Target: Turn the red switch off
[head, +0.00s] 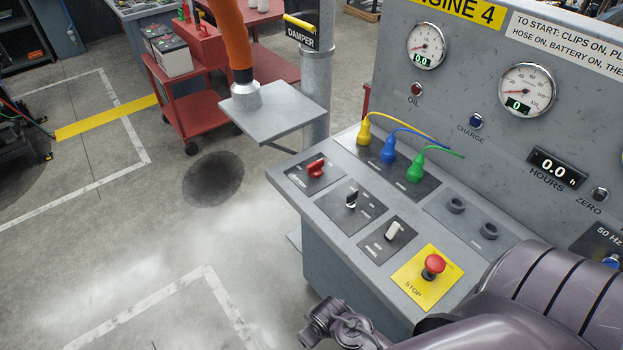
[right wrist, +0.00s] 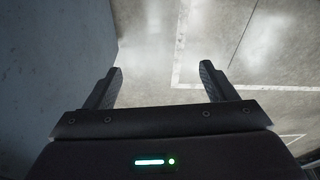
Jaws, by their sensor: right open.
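The red switch (head: 316,168) is a rotary knob on a dark plate at the far left of the sloped grey console. Its handle lies across the plate; I cannot read the labels beside it. My right gripper (head: 345,322) is at the console's near front edge, below and apart from the switch. In the right wrist view my right gripper (right wrist: 160,85) is open and empty, with floor beyond its fingers and a grey panel at left. My left gripper is not in view.
Near the switch are a black key switch (head: 351,199), a white toggle (head: 393,231) and a red stop button (head: 433,266) on yellow. Yellow, blue and green plugs (head: 388,151) stand behind. A grey shelf (head: 271,112) is at the back left. Floor left of the console is free.

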